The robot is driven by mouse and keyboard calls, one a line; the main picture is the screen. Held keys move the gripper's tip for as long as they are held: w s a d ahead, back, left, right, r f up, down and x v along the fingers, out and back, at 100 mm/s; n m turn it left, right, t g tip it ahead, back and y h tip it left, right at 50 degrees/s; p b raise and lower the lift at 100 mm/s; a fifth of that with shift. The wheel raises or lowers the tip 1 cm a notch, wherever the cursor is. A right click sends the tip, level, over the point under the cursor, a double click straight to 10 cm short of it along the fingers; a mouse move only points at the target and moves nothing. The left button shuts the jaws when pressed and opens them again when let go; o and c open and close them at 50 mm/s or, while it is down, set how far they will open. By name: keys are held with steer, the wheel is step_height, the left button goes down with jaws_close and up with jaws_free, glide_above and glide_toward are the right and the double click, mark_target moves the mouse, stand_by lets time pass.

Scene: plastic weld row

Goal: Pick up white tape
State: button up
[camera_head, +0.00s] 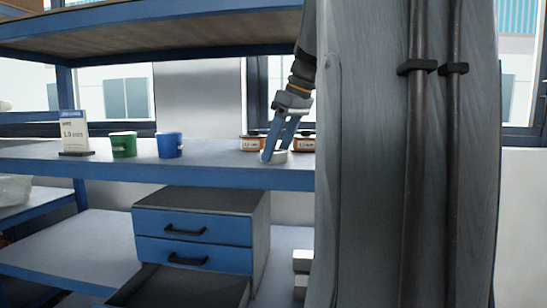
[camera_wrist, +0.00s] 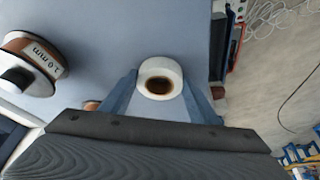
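The white tape (camera_wrist: 160,66) is a small white roll with a brown core, in the middle of the wrist view. In the head view the white tape (camera_head: 273,157) sits at the front edge of the blue-edged shelf, partly hidden by my fingers. My gripper (camera_head: 276,148) points down at it. In the wrist view the two blue fingers of my gripper (camera_wrist: 160,82) stand on either side of the roll, their tips very close to its sides. I cannot tell whether they touch it.
Brown-and-white labelled spools (camera_head: 252,143) stand behind the tape; one spool (camera_wrist: 34,62) shows large in the wrist view. A green cup (camera_head: 123,145), a blue cup (camera_head: 169,146) and a sign (camera_head: 74,133) stand to the left. A drawer unit (camera_head: 195,238) is below the shelf.

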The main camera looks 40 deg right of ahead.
mark_target(277, 151)
steer(key=shift+r, duration=0.1)
steer(key=shift+c, duration=0.3)
steer(key=shift+r+b, duration=0.5)
steer(key=shift+r, duration=0.35)
steer(key=shift+s+a+r+b, duration=0.1)
steer(key=shift+a+r+b, duration=0.1)
steer(key=shift+r, duration=0.2)
steer(key=shift+s+a+r+b, duration=0.1)
steer(key=shift+r+b, duration=0.1)
steer(key=shift+r, duration=0.15)
steer(key=s+a+b, duration=1.1)
steer(key=a+b, duration=0.2)
steer(key=b, duration=0.6)
steer(key=shift+s, duration=0.15)
